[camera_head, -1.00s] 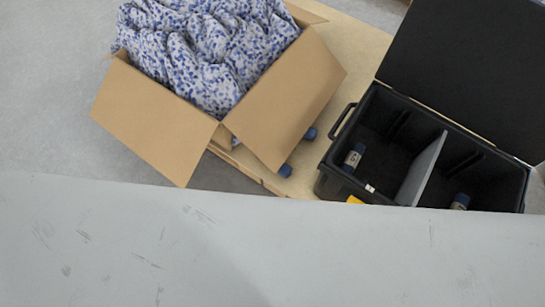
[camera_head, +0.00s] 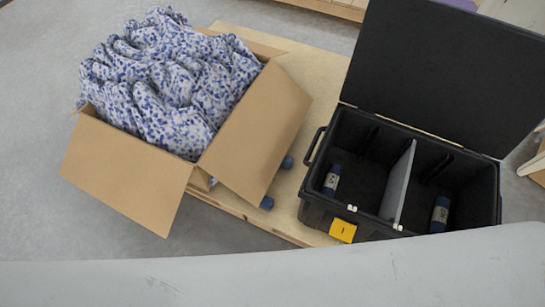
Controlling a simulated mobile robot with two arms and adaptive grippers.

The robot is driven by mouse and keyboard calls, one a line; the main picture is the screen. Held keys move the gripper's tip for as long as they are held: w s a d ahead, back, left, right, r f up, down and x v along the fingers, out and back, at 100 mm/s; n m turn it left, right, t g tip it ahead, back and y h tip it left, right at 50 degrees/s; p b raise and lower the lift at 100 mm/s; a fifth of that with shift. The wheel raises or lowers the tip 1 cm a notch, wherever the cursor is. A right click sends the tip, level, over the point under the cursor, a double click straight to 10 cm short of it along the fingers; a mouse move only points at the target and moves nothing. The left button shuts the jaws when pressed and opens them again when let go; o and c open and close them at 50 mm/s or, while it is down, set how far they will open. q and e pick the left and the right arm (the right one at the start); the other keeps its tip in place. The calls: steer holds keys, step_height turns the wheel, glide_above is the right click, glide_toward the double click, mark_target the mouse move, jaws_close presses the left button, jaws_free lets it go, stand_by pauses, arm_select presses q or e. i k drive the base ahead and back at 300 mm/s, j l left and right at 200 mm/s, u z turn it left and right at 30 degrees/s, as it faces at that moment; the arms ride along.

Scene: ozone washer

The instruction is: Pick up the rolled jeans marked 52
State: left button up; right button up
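A dark blue roll with a pale label (camera_head: 331,180) lies in the left compartment of the open black bin. Another labelled dark blue roll (camera_head: 439,213) lies in the right compartment. The labels are too small to read, so I cannot tell which is marked 52. Neither of my grippers is in view.
The black bin (camera_head: 372,223) has its lid up, a grey divider (camera_head: 398,185) and a yellow tag (camera_head: 343,231). A cardboard box (camera_head: 125,173) holds blue-and-white spotted cloth (camera_head: 170,85). Both stand on a wooden pallet (camera_head: 295,212). A scratched pale grey surface (camera_head: 270,280) covers the bottom edge.

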mark_target(287, 162)
steer(key=i+j, duration=0.7)
steer(key=j, duration=0.15)
steer(key=i+j+z, duration=0.1)
steer(key=z, duration=0.35)
steer(key=j+z, duration=0.15)
steer(key=z, duration=0.3)
steer(key=i+j+z, duration=0.1)
steer(key=z, duration=0.35)
